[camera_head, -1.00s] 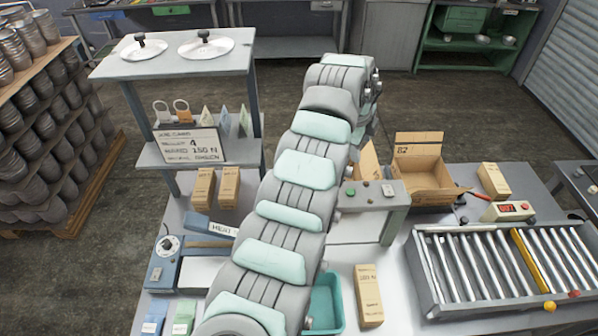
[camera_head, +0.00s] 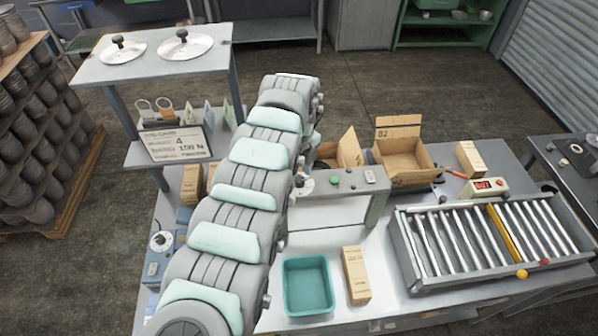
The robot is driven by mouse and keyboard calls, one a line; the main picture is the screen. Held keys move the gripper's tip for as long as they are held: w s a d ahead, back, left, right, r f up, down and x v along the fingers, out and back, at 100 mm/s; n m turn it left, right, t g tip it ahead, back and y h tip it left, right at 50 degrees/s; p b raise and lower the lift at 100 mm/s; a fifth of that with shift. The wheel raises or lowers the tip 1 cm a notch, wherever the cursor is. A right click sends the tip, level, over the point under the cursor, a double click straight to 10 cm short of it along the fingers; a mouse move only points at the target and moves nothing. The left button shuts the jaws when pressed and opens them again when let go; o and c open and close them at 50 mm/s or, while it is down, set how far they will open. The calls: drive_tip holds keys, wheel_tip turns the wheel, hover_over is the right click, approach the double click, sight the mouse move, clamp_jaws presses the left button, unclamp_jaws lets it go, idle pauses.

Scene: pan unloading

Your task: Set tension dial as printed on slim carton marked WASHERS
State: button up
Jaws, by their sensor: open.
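A slim tan carton (camera_head: 356,275) stands beside the teal bin; its print is too small to read. Another slim carton (camera_head: 192,185) stands under the shelf at left, partly behind my arm, and one (camera_head: 470,158) stands at the back right. I cannot tell which is marked WASHERS. A round knob (camera_head: 305,181) shows at the left end of the grey machine's panel (camera_head: 345,184), close beside my arm. Which is the tension dial I cannot read. My arm crosses the middle and hides my gripper.
The teal bin (camera_head: 308,287) looks empty. An open box (camera_head: 403,160) stands behind the roller conveyor (camera_head: 405,262). A red-display unit (camera_head: 484,187) sits at its back edge.

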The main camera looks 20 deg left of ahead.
drive_tip(key=shift+f, duration=0.4)
drive_tip(key=shift+c, duration=0.3)
clamp_jaws()
